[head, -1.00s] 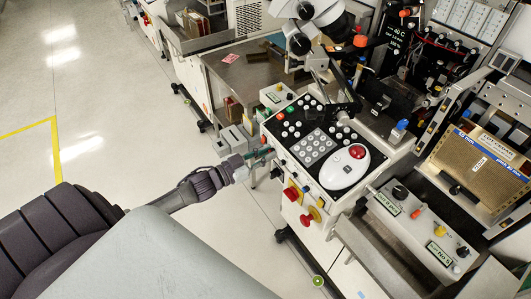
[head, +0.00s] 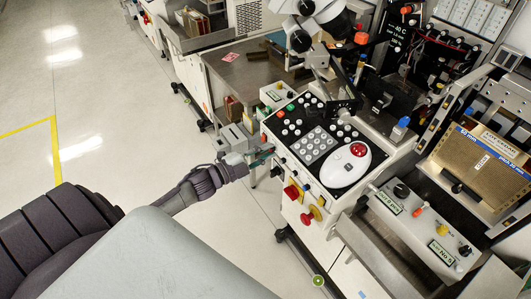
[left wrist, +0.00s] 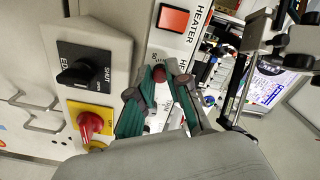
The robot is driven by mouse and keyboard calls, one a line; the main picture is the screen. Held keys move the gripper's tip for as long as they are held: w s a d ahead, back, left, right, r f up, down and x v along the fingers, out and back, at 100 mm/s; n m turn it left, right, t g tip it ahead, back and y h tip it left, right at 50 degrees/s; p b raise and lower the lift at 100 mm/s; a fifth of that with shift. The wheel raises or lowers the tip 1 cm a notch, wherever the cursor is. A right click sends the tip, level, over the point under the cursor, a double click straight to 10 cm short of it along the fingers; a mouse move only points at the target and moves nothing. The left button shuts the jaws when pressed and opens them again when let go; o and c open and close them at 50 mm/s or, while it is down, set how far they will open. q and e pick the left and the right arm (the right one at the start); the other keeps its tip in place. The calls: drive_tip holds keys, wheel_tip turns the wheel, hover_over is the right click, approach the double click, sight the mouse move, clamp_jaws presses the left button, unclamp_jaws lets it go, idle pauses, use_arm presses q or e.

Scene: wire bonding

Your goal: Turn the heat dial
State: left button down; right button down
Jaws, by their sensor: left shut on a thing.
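My left gripper (head: 264,153) reaches the left side of the console in the head view. In the left wrist view its green fingers (left wrist: 171,76) are closed in beside the HEATER panel (left wrist: 177,42), shut on the heat dial. An orange-red square button (left wrist: 173,19) sits on the same panel next to the HEATER lettering. My right gripper is in neither view.
A black rotary switch (left wrist: 80,74) and a red knob on a yellow plate (left wrist: 90,124) lie left of the fingers. The console top (head: 281,128) carries several buttons and a white mouse-like device (head: 345,165). Open floor (head: 100,100) lies to the left.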

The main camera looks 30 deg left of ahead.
use_arm(q)
drive_tip(key=shift+m+b, duration=0.6)
drive_tip(key=shift+m, duration=1.7)
drive_tip(key=c, duration=1.1)
unclamp_jaws()
drive_tip(key=shift+s, duration=0.1)
drive_tip(key=v, duration=1.2)
drive_tip(key=shift+f, duration=0.15)
